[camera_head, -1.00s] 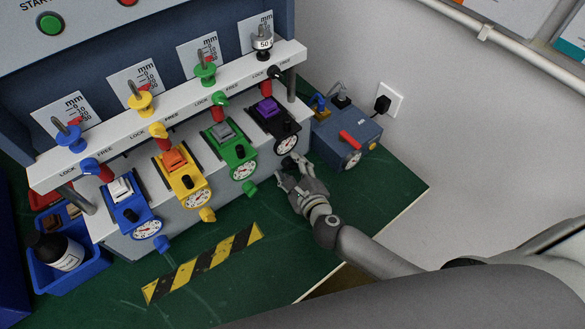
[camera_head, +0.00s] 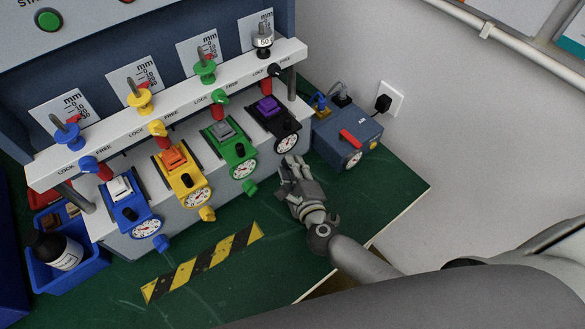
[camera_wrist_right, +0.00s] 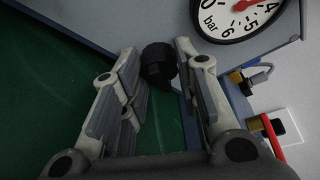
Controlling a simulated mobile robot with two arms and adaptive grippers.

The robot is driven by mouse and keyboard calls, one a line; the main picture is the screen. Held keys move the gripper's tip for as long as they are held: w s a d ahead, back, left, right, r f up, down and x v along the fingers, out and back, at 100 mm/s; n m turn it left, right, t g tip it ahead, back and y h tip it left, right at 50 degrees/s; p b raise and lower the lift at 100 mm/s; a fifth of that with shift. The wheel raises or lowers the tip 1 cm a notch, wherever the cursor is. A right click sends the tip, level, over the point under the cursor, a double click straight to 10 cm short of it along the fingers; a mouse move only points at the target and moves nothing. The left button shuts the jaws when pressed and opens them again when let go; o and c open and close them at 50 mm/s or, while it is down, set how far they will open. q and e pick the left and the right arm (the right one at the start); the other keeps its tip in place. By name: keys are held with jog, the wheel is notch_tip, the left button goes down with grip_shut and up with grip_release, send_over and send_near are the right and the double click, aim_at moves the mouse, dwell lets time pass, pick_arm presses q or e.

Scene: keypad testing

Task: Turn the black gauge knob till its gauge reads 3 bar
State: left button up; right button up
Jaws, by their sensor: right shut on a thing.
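The black gauge knob (camera_wrist_right: 158,66) sits between the two fingertips of my right gripper (camera_wrist_right: 156,58) in the wrist view, and the jaws are shut on it. In the head view my right gripper (camera_head: 291,163) is just below the black unit (camera_head: 270,119) and hides the knob. The knob's white gauge (camera_head: 286,143) is on that unit's front. In the wrist view this gauge (camera_wrist_right: 238,18) is cut off at the top. Its red needle points up and right, toward the 4 side; the exact reading cannot be told. My left gripper is not in view.
Green (camera_head: 237,136), yellow (camera_head: 183,174) and blue (camera_head: 131,205) units stand in a row to the left. A blue-grey box (camera_head: 348,134) with a red lever stands close on the right. A striped strip (camera_head: 203,263) lies on the green bench (camera_head: 373,195), which is clear in front.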

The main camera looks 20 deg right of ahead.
jog(key=shift+f+n+t+b, duration=0.2)
jog(key=shift+n+t+b, duration=0.25)
jog(key=shift+n, duration=0.45)
jog(key=shift+h, duration=0.4)
jog(key=o, duration=1)
jog(key=shift+r, duration=0.1)
jog(key=s, duration=0.4)
jog(key=s+r, duration=0.1)
jog(key=s, duration=0.7)
jog(key=shift+a+r, duration=0.15)
jog(key=shift+r, duration=0.05)
